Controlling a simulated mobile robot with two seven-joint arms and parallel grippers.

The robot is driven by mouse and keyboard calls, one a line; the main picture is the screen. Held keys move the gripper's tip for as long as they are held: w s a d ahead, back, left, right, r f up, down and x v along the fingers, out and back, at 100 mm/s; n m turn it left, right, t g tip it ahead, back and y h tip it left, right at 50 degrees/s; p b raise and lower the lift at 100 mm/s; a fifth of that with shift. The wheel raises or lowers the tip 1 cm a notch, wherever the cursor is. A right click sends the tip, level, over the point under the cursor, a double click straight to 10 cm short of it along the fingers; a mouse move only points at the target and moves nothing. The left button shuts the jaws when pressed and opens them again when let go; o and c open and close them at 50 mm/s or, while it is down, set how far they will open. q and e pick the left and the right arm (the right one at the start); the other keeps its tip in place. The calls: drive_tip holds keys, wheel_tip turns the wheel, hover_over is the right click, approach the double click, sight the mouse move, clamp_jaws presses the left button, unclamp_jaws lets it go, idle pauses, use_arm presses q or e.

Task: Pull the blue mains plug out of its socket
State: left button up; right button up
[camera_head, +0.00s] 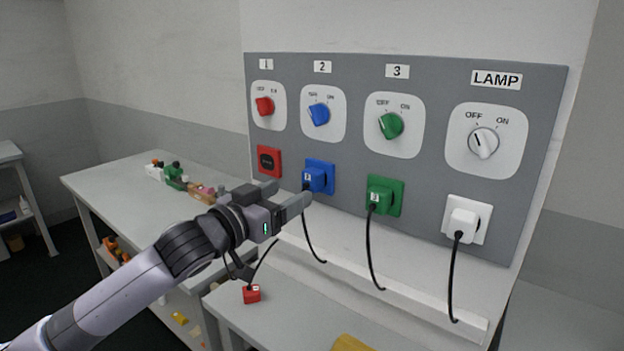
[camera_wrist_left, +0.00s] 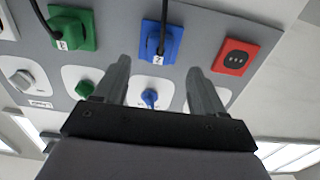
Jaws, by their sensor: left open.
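The blue mains plug (camera_head: 314,180) sits in the blue socket (camera_head: 328,172) under label 2, its black cord hanging down. My left gripper (camera_head: 290,196) is open and empty, just in front of the plug and a little left of it in the head view. In the left wrist view, which is upside down, the blue plug (camera_wrist_left: 158,43) shows beyond and between the two spread fingertips (camera_wrist_left: 158,68), with a gap and no contact seen. The blue dial (camera_head: 319,115) is above the socket. My right gripper is not in view.
The green plug (camera_head: 379,194) and white lamp plug (camera_head: 461,222) sit in sockets to the right, cords hanging. The red socket (camera_head: 269,161) is empty; a red plug (camera_head: 251,294) lies on the bench below. A white ledge (camera_head: 400,297) runs under the panel. Small items stand on the left table (camera_head: 120,192).

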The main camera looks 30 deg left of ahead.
use_arm(q)
drive_tip(key=w, duration=0.2)
drive_tip(key=w+p, duration=0.1)
drive_tip(key=w, duration=0.2)
drive_tip(key=shift+w+d+r+p, duration=0.15)
drive_tip(key=shift+w+d+p, duration=0.1)
drive_tip(key=shift+w+p, duration=0.1)
drive_tip(key=shift+w, duration=0.7)
drive_tip(key=shift+p, duration=0.4)
clamp_jaws()
drive_tip(key=s, duration=0.6)
drive_tip(key=shift+a, duration=0.2)
idle(0.9)
drive_tip(key=shift+s, duration=0.1)
approach(308, 183)
drive_tip(key=s, duration=0.5)
drive_tip(key=shift+s+a, duration=0.1)
drive_tip(key=shift+a, duration=0.2)
idle(0.6)
